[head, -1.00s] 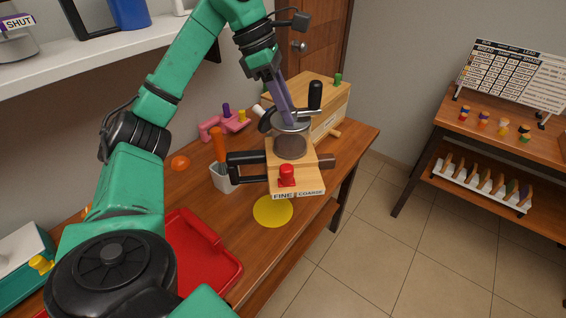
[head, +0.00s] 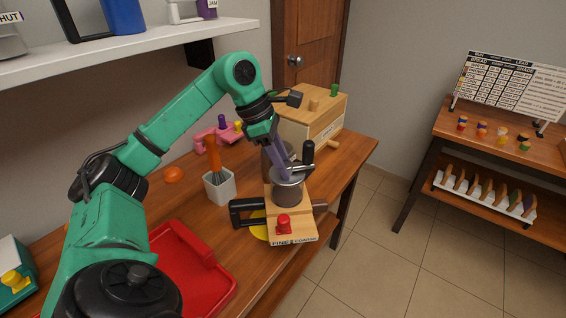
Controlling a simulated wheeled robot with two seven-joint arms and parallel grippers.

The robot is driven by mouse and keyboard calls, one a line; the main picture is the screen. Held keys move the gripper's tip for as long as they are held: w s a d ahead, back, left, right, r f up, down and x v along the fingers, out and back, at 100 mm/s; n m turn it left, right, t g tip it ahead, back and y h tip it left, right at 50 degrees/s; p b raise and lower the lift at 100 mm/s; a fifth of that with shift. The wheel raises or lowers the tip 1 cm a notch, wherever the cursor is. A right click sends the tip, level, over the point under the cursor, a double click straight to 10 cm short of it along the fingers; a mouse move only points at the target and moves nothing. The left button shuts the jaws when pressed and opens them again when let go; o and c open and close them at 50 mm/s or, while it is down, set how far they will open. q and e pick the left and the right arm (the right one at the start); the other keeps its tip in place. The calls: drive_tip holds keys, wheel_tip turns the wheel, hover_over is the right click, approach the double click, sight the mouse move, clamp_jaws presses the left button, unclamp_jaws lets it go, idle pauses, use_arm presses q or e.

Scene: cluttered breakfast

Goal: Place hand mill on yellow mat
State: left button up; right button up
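The hand mill (head: 291,227) has a wooden base, a red knob, a grey metal cup and a crank with a black grip. It stands roughly upright over the round yellow mat (head: 258,229), hiding most of it; a yellow edge shows on the left. I cannot tell whether its base touches the mat. My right gripper is out of view.
A white pot (head: 219,187) with an orange-handled whisk stands just left of the mill. A wooden box (head: 318,117) is behind it. A red tray (head: 190,268) lies at the front left. The table's right edge is close to the mill.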

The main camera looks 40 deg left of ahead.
use_arm(q)
drive_tip(key=shift+o, duration=1.4)
drive_tip(key=shift+r, duration=0.2)
drive_tip(key=p+v, duration=0.3)
drive_tip(key=v, duration=0.9)
drive_tip(key=shift+d, duration=0.1)
